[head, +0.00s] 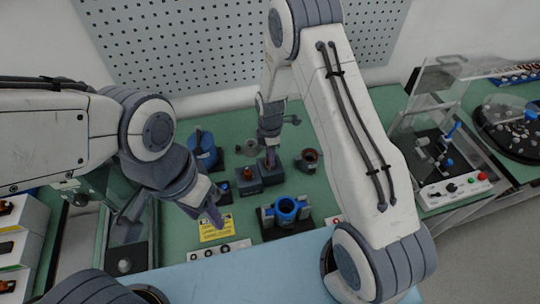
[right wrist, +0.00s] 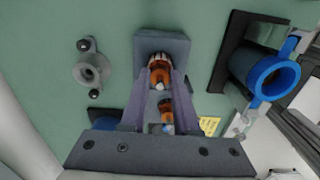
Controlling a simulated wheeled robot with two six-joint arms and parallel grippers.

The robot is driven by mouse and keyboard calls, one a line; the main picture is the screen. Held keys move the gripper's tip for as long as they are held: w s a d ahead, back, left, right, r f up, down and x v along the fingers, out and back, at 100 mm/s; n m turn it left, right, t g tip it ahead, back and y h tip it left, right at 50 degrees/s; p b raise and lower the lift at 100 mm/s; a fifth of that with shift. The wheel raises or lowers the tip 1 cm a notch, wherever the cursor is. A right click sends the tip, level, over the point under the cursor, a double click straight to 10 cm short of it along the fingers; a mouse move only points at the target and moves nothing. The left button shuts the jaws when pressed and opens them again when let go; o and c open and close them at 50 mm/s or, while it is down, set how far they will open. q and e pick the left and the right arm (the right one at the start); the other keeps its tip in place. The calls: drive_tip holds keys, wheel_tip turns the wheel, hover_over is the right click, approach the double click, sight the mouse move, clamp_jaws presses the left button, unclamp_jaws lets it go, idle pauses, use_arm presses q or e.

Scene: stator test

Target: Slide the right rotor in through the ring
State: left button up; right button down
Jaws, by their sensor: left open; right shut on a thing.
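The blue ring (head: 287,207) is held upright in a dark fixture at the front middle of the green bench. It also shows at the right of the right wrist view (right wrist: 275,77). My right gripper (head: 270,158) is over the right grey block (head: 272,176), apart from the ring. In the right wrist view it (right wrist: 161,78) is shut on the right rotor (right wrist: 160,72), copper-orange with a pale tip, at the grey block (right wrist: 163,45). Whether the rotor is clear of the block I cannot tell. The other rotor (head: 248,173) stands in the left block. My left gripper (head: 214,214) is open and empty.
A dark cup-like part (head: 309,159) is right of the blocks, and a blue part (head: 202,148) is left. A yellow label (head: 214,228) lies left of the ring. A clear-lidded station (head: 440,130) stands at the right.

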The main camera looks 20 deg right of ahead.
drive_tip(key=shift+r+p, duration=2.3)
drive_tip(key=shift+r, duration=1.2)
drive_tip(key=shift+a, duration=0.1)
